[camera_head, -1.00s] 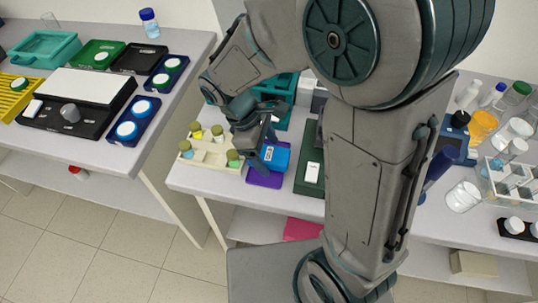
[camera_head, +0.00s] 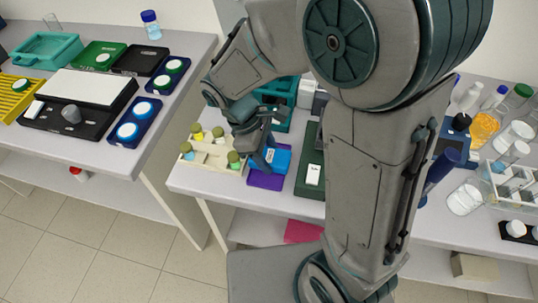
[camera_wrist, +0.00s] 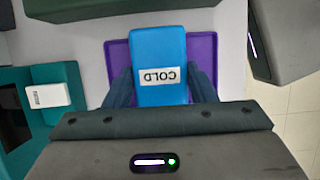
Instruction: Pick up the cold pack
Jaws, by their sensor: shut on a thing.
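The cold pack (camera_wrist: 158,50) is a blue block with a white label reading COLD, upside down in the wrist view. It also shows in the head view (camera_head: 282,159), partly hidden by my gripper. My gripper (camera_wrist: 160,88) is shut on it, with one finger along each long side. It also shows low over the bench in the head view (camera_head: 266,160). A purple mat (camera_wrist: 205,50) lies beneath the pack and shows on both sides of it. I cannot tell whether the pack touches the mat.
A dark green case (camera_head: 309,180) with a white label lies close at the right. A teal box (camera_head: 283,95) stands behind. Glassware crowds the bench's right end.

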